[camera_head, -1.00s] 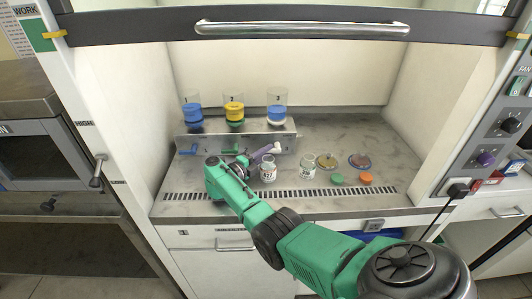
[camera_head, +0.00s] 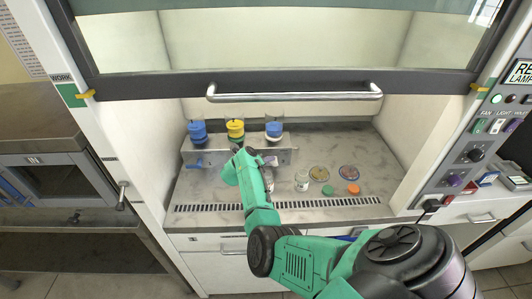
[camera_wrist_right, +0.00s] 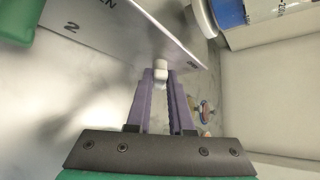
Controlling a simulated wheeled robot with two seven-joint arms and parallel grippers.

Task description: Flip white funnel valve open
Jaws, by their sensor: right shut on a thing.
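My right gripper (camera_wrist_right: 162,84) is shut on the small white valve handle (camera_wrist_right: 160,66), which shows at the tips of its purple fingers in the wrist view. In the head view the right gripper (camera_head: 270,161) is at the right part of the metal funnel stand, below the third funnel (camera_head: 274,130), and my green arm hides much of it. That funnel is blue with a white band at its base. Whether the valve is turned cannot be told. My left gripper is not in view.
A blue funnel (camera_head: 197,131) and a yellow funnel (camera_head: 235,129) share the metal stand (camera_head: 212,153). A blue valve handle (camera_head: 196,165) sticks out at its left. A jar (camera_head: 302,182), dishes (camera_head: 319,174) and caps (camera_head: 353,188) sit at right. The sash handle (camera_head: 295,92) hangs in front.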

